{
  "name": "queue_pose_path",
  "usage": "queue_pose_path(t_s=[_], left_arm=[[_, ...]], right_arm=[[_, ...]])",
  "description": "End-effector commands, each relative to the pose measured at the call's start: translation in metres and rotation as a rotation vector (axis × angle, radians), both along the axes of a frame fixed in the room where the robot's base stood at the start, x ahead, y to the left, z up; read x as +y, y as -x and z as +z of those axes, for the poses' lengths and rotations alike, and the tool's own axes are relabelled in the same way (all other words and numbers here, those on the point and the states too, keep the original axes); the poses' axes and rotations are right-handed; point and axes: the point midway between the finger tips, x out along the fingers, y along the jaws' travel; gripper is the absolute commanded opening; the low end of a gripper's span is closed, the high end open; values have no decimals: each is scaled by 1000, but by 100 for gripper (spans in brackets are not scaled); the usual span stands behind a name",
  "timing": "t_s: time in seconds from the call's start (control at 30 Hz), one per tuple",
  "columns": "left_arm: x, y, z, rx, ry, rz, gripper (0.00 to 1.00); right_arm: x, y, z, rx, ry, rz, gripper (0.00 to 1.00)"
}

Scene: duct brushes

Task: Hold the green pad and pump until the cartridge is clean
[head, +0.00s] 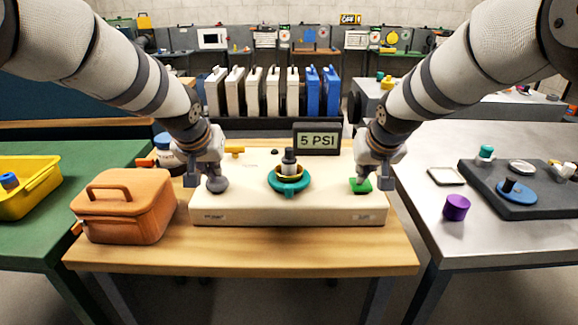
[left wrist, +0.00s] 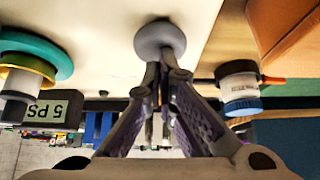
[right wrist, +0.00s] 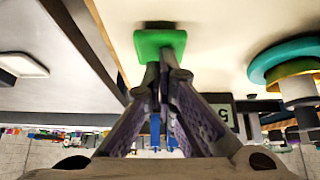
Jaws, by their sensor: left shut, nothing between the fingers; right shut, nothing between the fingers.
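A cream machine base (head: 285,214) stands on the wooden table. The green pad (head: 361,186) is on its right end, and my right gripper (head: 362,178) is shut with its fingertips at the pad; the pad also shows in the right wrist view (right wrist: 158,44). A grey round knob (head: 217,184) is on the left end. My left gripper (head: 208,178) is shut with its fingertips at this knob, also seen in the left wrist view (left wrist: 160,38). Between them a dark cartridge (head: 289,162) stands in a yellow and teal ring holder (head: 289,184). A display (head: 317,139) behind reads "5 PSI".
An orange-brown case (head: 124,205) stands at the table's left, with a blue-lidded jar (head: 168,152) behind it. A yellow bin (head: 28,187) is on the green table. A purple cylinder (head: 456,207) and a dark tray (head: 520,195) are on the right table. The wooden table's front strip is clear.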

Motion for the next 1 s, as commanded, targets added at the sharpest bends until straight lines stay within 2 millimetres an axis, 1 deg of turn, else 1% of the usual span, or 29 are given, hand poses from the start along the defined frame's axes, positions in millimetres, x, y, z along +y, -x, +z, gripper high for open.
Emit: queue_pose_path(t_s=[0.03,0.23,0.53,1.0], left_arm=[[0,1,-3,6,0,0,0],[0,1,-1,7,0,0,0],[0,1,19,6,0,0,0],[0,1,21,4,0,0,0]], right_arm=[[0,0,-2,4,0,0,0],[0,0,-3,4,0,0,0],[0,0,-2,4,0,0,0],[0,0,-2,3,0,0,0]])
